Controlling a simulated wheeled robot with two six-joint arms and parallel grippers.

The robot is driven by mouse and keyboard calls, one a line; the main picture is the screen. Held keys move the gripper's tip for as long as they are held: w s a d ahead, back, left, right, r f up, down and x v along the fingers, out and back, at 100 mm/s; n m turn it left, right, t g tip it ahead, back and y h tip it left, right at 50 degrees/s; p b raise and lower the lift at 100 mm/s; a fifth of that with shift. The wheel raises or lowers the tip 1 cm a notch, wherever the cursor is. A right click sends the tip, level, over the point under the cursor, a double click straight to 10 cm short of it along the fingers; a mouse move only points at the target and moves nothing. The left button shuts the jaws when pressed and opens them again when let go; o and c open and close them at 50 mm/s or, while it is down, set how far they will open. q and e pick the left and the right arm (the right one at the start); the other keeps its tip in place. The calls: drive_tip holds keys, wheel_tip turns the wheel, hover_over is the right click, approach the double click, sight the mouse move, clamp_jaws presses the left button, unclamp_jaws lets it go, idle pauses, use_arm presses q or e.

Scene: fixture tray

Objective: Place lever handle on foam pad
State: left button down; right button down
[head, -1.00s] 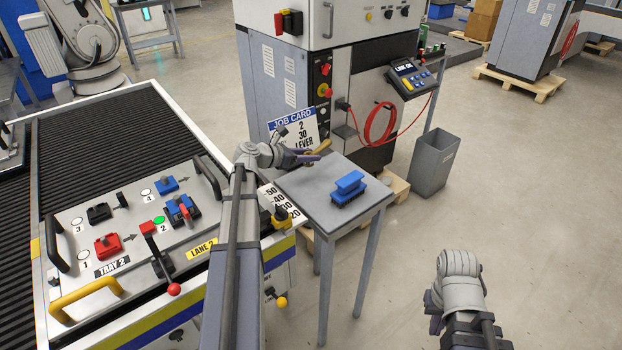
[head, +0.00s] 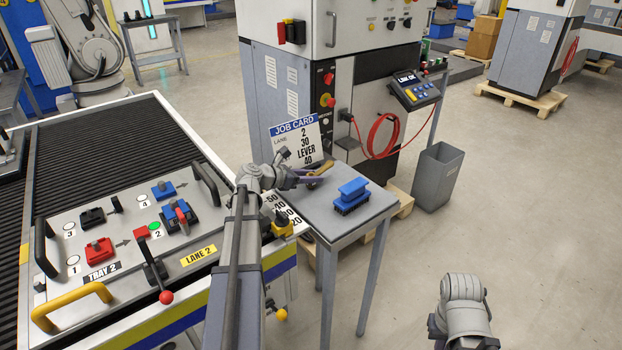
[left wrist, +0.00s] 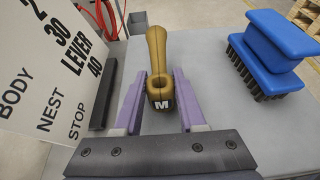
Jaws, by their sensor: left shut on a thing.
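The lever handle is tan-brown with a ring end marked M. In the left wrist view the handle (left wrist: 157,60) is between the purple fingers of my left gripper (left wrist: 158,88), which is shut on it. In the head view the handle (head: 322,169) shows small at my left gripper (head: 312,178), over the back left of the small grey table (head: 340,222). I cannot tell whether the handle touches the top. No foam pad stands out clearly from the grey tabletop. My right gripper (head: 436,330) is low at the right, mostly hidden by its own arm.
A blue brush (head: 352,194) with dark bristles stands on the table, right of the handle. A job card (head: 300,142) stands behind the gripper. A dark bar (left wrist: 104,95) lies left of it. The fixture tray (head: 120,262) is at the left; a grey bin (head: 437,178) is beyond the table.

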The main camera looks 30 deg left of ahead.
use_arm(q)
drive_tip(key=shift+f, duration=0.2)
drive_tip(key=shift+c, duration=2.4)
unclamp_jaws()
drive_tip(key=shift+r, duration=0.2)
drive_tip(key=shift+s+a+r, duration=0.1)
drive_tip(key=shift+s+r, duration=0.1)
drive_tip(key=p+v, duration=0.4)
drive_tip(key=v, duration=0.6)
drive_tip(key=shift+s, duration=0.2)
drive_tip(key=shift+s+a+r+p, duration=0.1)
drive_tip(key=shift+s+a+p, duration=0.25)
drive_tip(key=shift+s, duration=0.15)
